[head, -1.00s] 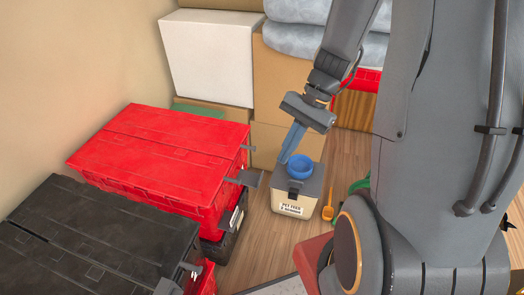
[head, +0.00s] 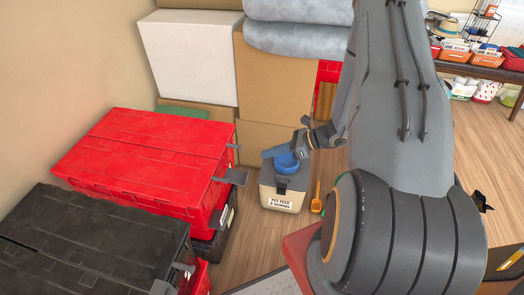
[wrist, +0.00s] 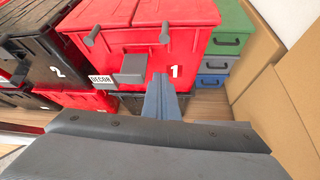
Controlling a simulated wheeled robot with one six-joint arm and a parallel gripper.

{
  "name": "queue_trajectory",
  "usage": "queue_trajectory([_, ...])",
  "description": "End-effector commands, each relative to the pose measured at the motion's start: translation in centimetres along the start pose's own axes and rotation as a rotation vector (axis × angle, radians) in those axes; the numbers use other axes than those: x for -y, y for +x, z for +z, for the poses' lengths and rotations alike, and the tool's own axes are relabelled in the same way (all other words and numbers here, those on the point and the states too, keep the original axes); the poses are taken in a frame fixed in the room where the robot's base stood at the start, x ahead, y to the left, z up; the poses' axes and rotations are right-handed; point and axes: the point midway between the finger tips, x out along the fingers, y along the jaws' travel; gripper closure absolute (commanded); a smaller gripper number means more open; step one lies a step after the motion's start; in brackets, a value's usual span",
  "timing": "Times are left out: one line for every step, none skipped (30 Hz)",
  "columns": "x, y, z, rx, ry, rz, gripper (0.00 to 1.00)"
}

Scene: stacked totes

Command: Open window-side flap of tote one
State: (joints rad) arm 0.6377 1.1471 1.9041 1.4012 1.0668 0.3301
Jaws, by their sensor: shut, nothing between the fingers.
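Tote one (wrist: 195,55) is the red tote marked 1 in the wrist view, with a DECOR label (wrist: 102,80). In the head view the red tote (head: 140,150) is at left, its two lid flaps lying flat and closed along a middle seam. Grey tabs (head: 236,177) stick out from its right end; in the wrist view two grey pegs (wrist: 92,37) and a grey block (wrist: 133,68) show there. My gripper (head: 265,153) has blue fingers shut and empty, pointing at that end from the right, apart from it. The fingers (wrist: 158,78) overlap the tote's front in the wrist view.
A black tote (head: 90,240) marked 2 stands nearer, beside the red one. Cardboard boxes (head: 270,90) and a white box (head: 190,58) stand behind. Floor shows between totes and bin.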

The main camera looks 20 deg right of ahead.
Motion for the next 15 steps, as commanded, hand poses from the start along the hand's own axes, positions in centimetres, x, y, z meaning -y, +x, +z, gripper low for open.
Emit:
queue_trajectory([-0.2,0.8,0.0,-0.001,0.0,0.005,1.0])
queue_trajectory([-0.2,1.4,0.0,-0.002,0.0,0.006,1.0])
queue_trajectory([-0.2,2.1,0.0,-0.002,-0.001,0.005,1.0])
queue_trajectory([-0.2,2.7,0.0,-0.002,-0.002,0.006,1.0])
queue_trajectory([-0.2,3.3,0.0,-0.002,-0.002,0.006,1.0])
queue_trajectory([-0.3,4.1,0.0,-0.003,-0.002,0.007,1.0])
queue_trajectory([-0.2,4.7,0.0,-0.002,-0.003,0.006,1.0])
queue_trajectory([-0.2,5.3,0.0,-0.002,-0.003,0.006,1.0])
queue_trajectory([-0.3,6.1,0.0,-0.002,-0.003,0.006,1.0])
queue_trajectory([-0.3,6.7,0.0,-0.003,-0.003,0.007,1.0])
queue_trajectory([-0.3,7.3,0.0,-0.003,-0.003,0.007,1.0])
queue_trajectory([-0.2,8.0,0.0,-0.002,-0.003,0.006,1.0])
queue_trajectory([-0.3,8.6,0.0,-0.003,-0.003,0.007,1.0])
queue_trajectory([-0.3,9.1,0.0,-0.002,-0.003,0.006,1.0])
queue_trajectory([-0.1,8.3,1.1,-0.001,-0.006,0.001,1.0])
